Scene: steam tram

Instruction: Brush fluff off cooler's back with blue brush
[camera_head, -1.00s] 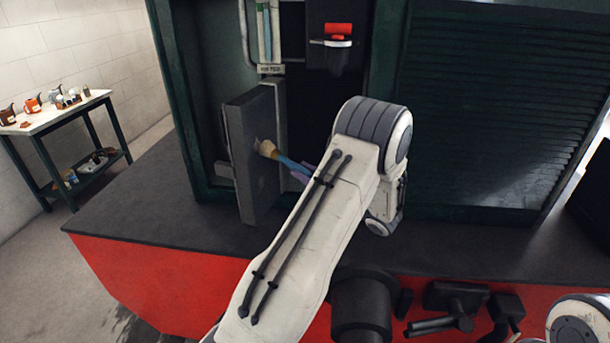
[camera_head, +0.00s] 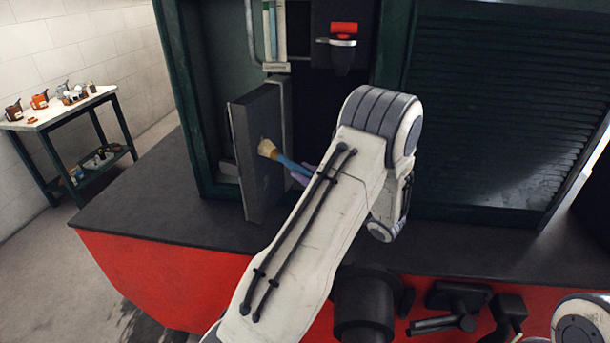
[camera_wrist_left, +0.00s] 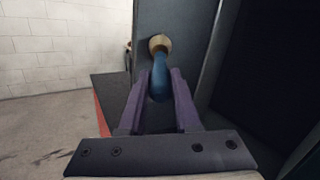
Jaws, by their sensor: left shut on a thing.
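The cooler (camera_head: 262,187) is a dark grey upright slab in the green cabinet's opening, turned so that a broad face shows. The blue brush (camera_head: 287,163) has a blue handle and pale bristles, and its bristle end is at that face. My left gripper (camera_head: 301,174) is shut on the handle, mostly hidden behind my arm. In the left wrist view, its purple fingers (camera_wrist_left: 160,92) hold the blue handle, with the round tan bristle head beyond them against the cooler (camera_wrist_left: 172,20). A small pale patch of fluff (camera_head: 263,140) shows just above the bristles. My right gripper is not in view.
The green cabinet (camera_head: 187,110) frames the cooler, with a louvred panel (camera_head: 490,110) at right. A red-topped item in a holder (camera_head: 343,42) hangs above. A side table (camera_head: 60,110) with small items stands at far left. The dark ledge (camera_head: 150,205) is clear at left.

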